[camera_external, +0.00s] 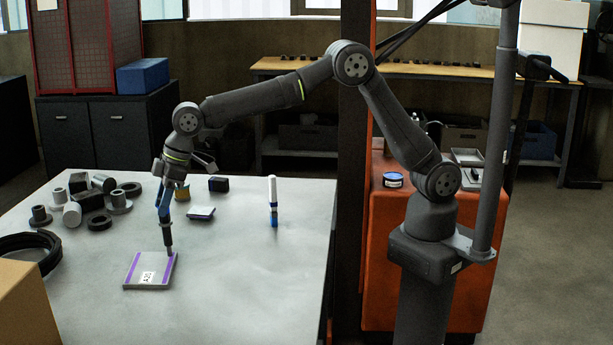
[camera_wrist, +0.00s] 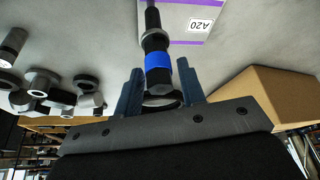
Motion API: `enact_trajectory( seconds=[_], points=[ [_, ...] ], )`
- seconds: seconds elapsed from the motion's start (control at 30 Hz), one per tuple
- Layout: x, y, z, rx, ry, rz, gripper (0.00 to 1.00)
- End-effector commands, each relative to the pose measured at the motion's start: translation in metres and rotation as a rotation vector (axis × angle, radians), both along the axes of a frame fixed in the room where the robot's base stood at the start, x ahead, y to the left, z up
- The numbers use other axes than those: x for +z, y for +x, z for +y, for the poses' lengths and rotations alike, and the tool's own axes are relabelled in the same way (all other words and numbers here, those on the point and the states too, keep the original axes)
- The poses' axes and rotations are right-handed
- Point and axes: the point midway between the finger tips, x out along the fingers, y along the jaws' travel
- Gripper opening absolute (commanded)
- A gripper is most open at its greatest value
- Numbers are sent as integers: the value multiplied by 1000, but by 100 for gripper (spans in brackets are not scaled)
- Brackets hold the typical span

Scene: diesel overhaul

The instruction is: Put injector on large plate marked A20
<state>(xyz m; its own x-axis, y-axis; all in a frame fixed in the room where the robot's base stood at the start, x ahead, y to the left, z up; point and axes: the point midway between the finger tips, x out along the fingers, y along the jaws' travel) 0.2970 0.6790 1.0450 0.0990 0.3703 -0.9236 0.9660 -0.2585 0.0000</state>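The large plate (camera_external: 144,277) lies on the table near its front left, light grey with purple stripes and a white A20 label. In the wrist view the plate (camera_wrist: 177,22) is at the top, its A20 label upside down. The injector (camera_external: 167,235) is a dark, slim part with a blue band; in the wrist view the injector (camera_wrist: 156,50) points away from me. My gripper (camera_external: 164,190) is shut on the injector and holds it upright, tip down, at the plate's right back corner. I cannot tell whether the tip touches the plate.
Several grey and black cylindrical parts (camera_external: 88,195) stand at the table's back left. Black rings (camera_external: 30,243) and a cardboard box (camera_external: 25,305) are at the left edge. The table's right front is clear.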

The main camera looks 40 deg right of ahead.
Motion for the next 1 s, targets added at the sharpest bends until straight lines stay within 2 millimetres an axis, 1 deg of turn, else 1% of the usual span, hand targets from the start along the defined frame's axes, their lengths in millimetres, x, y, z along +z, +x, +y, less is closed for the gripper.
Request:
enact_trajectory(
  seconds=[0.3,0.43,0.57,0.8,0.9,1.0],
  points=[
    [1,0,0,0,0,0,43],
    [11,-1,-2,0,2,-1,43],
    [33,-3,-11,0,4,-2,43],
    [81,-8,-30,0,4,-2,43],
    [96,-10,-37,0,2,-1,43],
    [107,-11,-41,0,1,0,43]
  ],
)
